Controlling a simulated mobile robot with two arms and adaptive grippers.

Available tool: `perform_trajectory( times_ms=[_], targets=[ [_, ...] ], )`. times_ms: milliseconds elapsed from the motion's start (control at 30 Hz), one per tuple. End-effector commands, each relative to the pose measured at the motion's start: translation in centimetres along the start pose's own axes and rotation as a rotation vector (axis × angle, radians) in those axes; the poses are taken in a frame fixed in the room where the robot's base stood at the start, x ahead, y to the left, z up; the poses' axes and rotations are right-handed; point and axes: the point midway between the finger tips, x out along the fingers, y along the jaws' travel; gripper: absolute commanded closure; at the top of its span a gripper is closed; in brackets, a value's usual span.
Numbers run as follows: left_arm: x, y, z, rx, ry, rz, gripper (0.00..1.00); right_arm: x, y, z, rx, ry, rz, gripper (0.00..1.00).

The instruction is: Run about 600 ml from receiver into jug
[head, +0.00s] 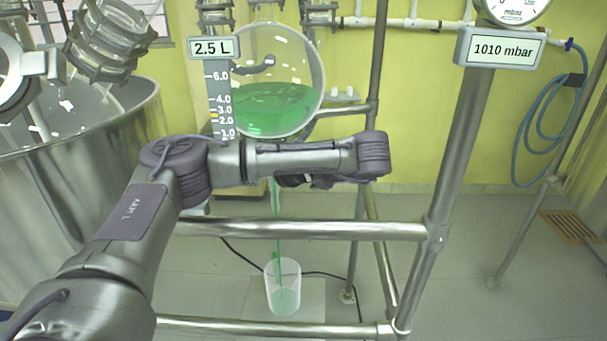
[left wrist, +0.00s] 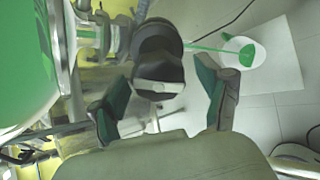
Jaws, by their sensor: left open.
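In the head view my arm hides the valve. My right gripper is out of view.
A metal frame with a horizontal rail (head: 310,230) stands between me and the jug. A large steel vessel (head: 60,200) is at left. A gauge sign (head: 502,49) reads 1010 mbar. A dark cable (head: 330,275) runs near the jug. Floor at right is mostly clear.

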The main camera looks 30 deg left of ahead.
Motion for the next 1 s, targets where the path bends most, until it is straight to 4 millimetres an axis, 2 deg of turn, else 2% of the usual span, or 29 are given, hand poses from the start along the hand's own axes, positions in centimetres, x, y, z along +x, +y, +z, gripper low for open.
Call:
perform_trajectory(
  times_ms=[333,500,1000],
  targets=[
    [-5.0,0.1,0.2,0.001,-0.008,0.001,0.24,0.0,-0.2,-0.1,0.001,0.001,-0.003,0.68],
    [-6.8,0.0,0.1,0.002,-0.003,0.0,0.24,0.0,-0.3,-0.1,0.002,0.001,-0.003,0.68],
    [-7.2,-0.1,0.0,0.002,0.0,0.0,0.24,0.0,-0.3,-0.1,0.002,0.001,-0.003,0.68]
  ],
)
